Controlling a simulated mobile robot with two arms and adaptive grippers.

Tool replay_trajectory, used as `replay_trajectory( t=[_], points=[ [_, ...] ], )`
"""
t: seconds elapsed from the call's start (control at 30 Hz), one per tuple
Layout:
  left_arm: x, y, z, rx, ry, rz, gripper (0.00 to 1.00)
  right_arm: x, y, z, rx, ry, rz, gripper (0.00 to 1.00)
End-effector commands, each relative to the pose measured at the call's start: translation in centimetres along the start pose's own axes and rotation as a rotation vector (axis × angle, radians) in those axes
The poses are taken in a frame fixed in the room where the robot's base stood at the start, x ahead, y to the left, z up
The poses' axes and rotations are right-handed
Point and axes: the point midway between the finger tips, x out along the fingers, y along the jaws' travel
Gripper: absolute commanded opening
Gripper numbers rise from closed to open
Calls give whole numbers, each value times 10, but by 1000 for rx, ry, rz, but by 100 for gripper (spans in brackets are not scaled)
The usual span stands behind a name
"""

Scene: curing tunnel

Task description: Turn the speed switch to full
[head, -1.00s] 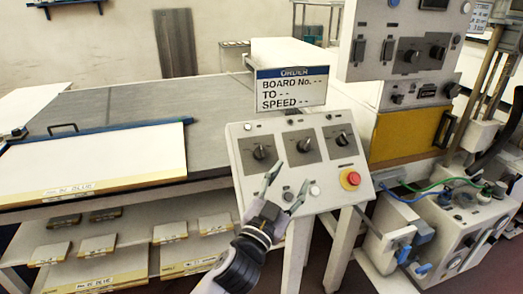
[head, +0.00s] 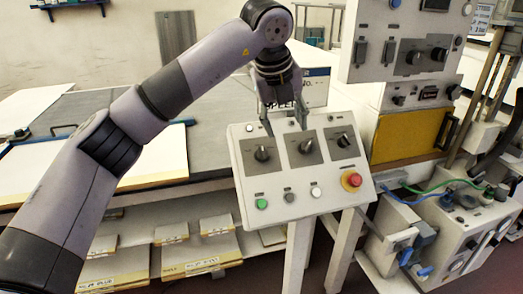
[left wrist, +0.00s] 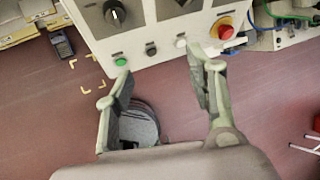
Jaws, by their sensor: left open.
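A sloped white control panel (head: 247,184) carries three black rotary knobs on grey plates: left (head: 262,153), middle (head: 307,146) and right (head: 343,140). Their labels are too small to read, so I cannot tell which is the speed switch. My left gripper (head: 286,131) points down over the panel's upper part, fingers spread and empty, near the left and middle knobs. I cannot tell whether it touches the panel. In the left wrist view, the open fingers (left wrist: 160,62) appear below the panel's button row, with the left knob (left wrist: 115,14) at the top. My right gripper is not in view.
Below the knobs are a green button (head: 262,204), a grey one (head: 289,197), a white one (head: 316,192) and a red stop button (head: 352,180) on yellow. Machinery stands at right.

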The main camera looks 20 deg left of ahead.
Motion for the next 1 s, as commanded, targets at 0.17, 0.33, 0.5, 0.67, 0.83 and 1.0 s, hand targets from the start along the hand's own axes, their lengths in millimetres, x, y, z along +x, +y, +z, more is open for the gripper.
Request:
replay_trajectory(
  t=[0.17, 0.33, 0.5, 0.67, 0.83, 1.0],
  points=[
    [-35, 34, 34, -117, -118, 139, 50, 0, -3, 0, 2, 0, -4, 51],
    [-24, 39, 38, -128, -125, 155, 50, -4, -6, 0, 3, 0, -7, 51],
    [8, 44, 42, -126, -122, 155, 50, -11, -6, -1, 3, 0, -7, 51],
    [42, 50, 45, -125, -121, 154, 50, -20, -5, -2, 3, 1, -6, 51],
    [78, 55, 49, -123, -120, 153, 50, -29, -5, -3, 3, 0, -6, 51],
    [108, 59, 52, -123, -120, 151, 50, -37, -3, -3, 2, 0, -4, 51]
  ],
)
